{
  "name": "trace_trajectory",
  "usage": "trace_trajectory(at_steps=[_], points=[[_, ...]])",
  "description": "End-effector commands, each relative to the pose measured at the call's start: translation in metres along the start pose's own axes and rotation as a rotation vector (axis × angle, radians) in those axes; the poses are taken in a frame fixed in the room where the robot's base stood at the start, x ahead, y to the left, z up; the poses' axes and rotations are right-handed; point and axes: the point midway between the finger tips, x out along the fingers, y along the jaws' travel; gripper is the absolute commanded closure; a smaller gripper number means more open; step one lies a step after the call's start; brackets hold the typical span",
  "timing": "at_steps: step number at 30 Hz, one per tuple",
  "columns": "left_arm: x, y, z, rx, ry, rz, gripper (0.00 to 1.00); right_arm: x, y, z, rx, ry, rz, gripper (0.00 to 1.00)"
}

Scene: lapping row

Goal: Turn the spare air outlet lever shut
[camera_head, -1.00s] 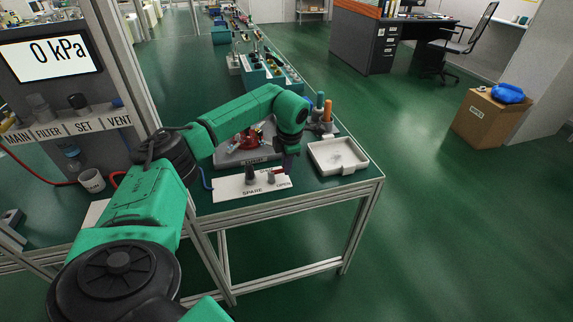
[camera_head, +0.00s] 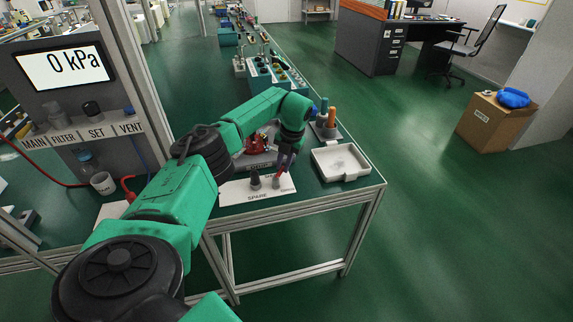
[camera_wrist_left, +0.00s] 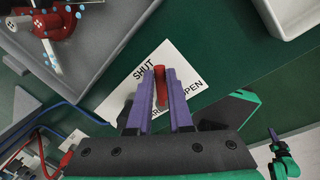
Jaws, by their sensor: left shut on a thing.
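The spare air outlet stands on a white plate (camera_head: 236,194) marked SPARE at the bench's front edge. Its red lever (camera_wrist_left: 161,88) lies between the purple fingers of my left gripper (camera_wrist_left: 164,74) in the left wrist view. The word SHUT is beside the lever's upper end there; OPEN is at its lower right. My left gripper (camera_head: 284,168) is shut on the lever, low over the plate's right part in the head view. The fingers hide part of the lever, so its exact angle is hard to tell.
A white tray (camera_head: 318,160) stands just right of the plate. A grey tray (camera_wrist_left: 88,72) with a red fixture (camera_wrist_left: 45,20) is behind it. A panel display (camera_head: 64,67) at left reads 0 kPa.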

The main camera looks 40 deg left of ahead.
Motion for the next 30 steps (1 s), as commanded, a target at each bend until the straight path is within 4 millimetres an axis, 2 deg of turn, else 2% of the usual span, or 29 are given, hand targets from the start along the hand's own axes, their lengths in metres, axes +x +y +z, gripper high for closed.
trace_trajectory(at_steps=[18,30], points=[[0.003,0.025,-0.002,-0.529,0.097,-0.003,1.0,0.001,0.0,0.0,-0.001,0.0,0.0,1.0],[0.004,0.032,-0.005,-0.677,0.125,-0.004,1.0,0.003,-0.001,0.0,0.0,0.0,-0.001,1.0]])
